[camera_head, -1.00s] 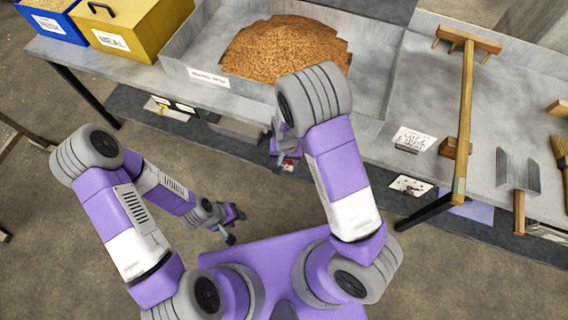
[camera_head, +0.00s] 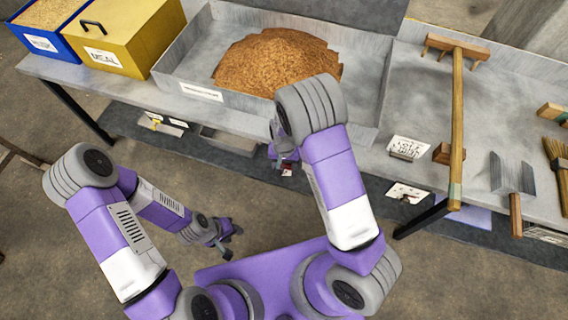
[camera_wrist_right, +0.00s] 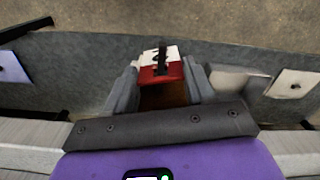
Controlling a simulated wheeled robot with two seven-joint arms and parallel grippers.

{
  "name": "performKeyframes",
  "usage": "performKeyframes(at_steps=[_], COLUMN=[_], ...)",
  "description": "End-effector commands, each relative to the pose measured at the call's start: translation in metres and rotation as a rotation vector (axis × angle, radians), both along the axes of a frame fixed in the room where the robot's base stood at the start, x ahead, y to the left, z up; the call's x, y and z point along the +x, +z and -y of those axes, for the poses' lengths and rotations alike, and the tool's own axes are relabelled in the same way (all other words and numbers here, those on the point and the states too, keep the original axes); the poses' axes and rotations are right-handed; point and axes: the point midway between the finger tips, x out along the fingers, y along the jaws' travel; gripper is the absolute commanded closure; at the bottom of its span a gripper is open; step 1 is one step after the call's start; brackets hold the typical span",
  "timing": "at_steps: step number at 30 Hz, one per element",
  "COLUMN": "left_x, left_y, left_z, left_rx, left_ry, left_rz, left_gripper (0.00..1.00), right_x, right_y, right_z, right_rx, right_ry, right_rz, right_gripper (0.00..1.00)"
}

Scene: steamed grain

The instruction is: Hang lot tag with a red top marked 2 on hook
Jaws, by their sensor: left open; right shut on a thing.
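The lot tag with a red part (camera_head: 287,169) is at my right gripper (camera_head: 283,156), below the table's front edge in the head view. In the right wrist view the tag (camera_wrist_right: 163,72) shows a white part, a red band and black marking; I cannot read it clearly. My right gripper (camera_wrist_right: 163,88) is shut on it, one finger on each side. A dark upright bar (camera_wrist_right: 162,47) overlaps the tag; I cannot tell whether it is a hook or touches it. My left gripper (camera_head: 226,241) is open and empty, low over the floor.
Below the table edge hang a card with a yellow mark (camera_head: 157,121) and another card (camera_head: 408,193). The table (camera_head: 130,88) carries a grain tray (camera_head: 200,92), yellow box (camera_head: 117,64), blue box (camera_head: 57,47), rake (camera_head: 457,120) and scoop (camera_head: 513,175).

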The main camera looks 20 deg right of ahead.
Motion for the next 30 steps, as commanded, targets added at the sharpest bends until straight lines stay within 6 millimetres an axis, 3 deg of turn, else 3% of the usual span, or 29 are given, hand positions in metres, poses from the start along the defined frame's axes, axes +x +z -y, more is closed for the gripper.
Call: performKeyframes(at_steps=[8, 9, 15, 23, 30], left_x=[0.000, 0.000, 0.000, 0.000, 0.000], left_y=[0.000, 0.000, 0.000, 0.001, 0.015], left_z=[0.000, 0.000, 0.000, 0.000, 0.000], left_rx=[0.000, 0.000, 0.000, 0.000, 0.000], left_ry=[0.000, 0.000, 0.000, 0.000, 0.000], left_rz=[0.000, 0.000, 0.000, 0.000, 0.000], left_gripper=[0.57, 0.57, 0.57, 0.57, 0.57], right_x=[0.000, 0.000, 0.000, 0.000, 0.001], right_y=[0.000, 0.000, 0.000, 0.001, 0.035], right_z=[0.000, 0.000, 0.000, 0.000, -0.001], right_rx=[0.000, 0.000, 0.000, 0.001, 0.002], right_ry=[0.000, 0.000, 0.000, 0.000, 0.000], right_rz=[0.000, 0.000, 0.000, 0.001, 0.004], right_gripper=[0.74, 0.43, 0.16, 0.16, 0.16])
